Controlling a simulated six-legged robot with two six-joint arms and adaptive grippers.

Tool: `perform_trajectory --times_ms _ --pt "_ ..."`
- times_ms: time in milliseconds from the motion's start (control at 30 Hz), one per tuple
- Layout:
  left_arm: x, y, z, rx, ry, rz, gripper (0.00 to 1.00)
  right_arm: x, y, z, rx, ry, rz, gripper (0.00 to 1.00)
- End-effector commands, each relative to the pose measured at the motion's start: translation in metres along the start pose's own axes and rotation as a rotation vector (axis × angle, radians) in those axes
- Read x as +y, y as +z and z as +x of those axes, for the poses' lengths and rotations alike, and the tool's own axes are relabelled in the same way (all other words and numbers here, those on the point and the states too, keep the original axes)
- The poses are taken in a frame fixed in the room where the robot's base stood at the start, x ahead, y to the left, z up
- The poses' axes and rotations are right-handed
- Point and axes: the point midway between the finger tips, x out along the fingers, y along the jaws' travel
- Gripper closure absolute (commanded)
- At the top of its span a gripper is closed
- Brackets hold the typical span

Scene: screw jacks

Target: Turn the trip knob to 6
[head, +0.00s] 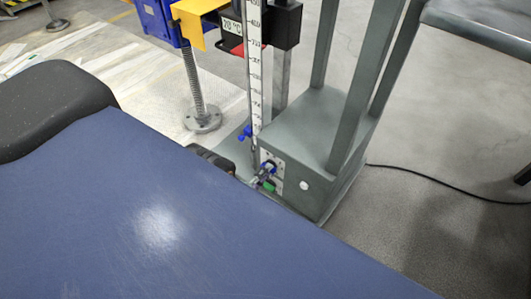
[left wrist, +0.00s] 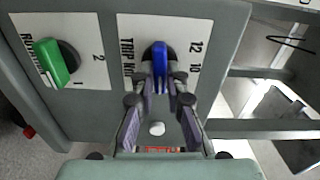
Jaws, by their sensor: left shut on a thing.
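The blue trip knob (left wrist: 161,62) sits on a white plate (left wrist: 128,30) lettered "TRIP", with 12 and 10 readable at its right. Other numbers are hidden or out of the picture. The knob's bar runs nearly up and down in the left wrist view. My left gripper (left wrist: 167,80) is shut on the bar's lower part, one finger on each side. In the head view the blue knob (head: 269,166) is small, and my left gripper (head: 257,181) reaches it from the left, partly hidden by my dark blue body. My right gripper is not in view.
A green knob (left wrist: 50,63) on another plate, with 2 and 1, stands left of the trip knob. The grey housing (head: 318,140) carries both. A ruled scale (head: 254,70), a screw jack (head: 196,85) and a blue crate (head: 158,22) stand behind. A cable (head: 430,182) lies at right.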

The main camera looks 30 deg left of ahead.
Motion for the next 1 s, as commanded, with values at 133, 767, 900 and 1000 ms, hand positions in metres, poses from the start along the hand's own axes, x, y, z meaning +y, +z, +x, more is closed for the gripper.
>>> perform_trajectory --times_ms 133,767,900,1000 --pt "-0.0022 -0.0005 0.0036 0.001 -0.007 0.055 1.0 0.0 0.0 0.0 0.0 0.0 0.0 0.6" --pt "-0.0024 -0.0005 0.0041 0.001 -0.008 0.101 1.0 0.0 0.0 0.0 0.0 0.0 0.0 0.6" --pt "-0.0022 -0.0004 0.0037 0.001 -0.007 0.1 0.77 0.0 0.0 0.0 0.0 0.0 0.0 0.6" --pt "-0.0017 -0.0003 0.003 0.001 -0.006 0.1 0.68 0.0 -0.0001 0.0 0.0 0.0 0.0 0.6"
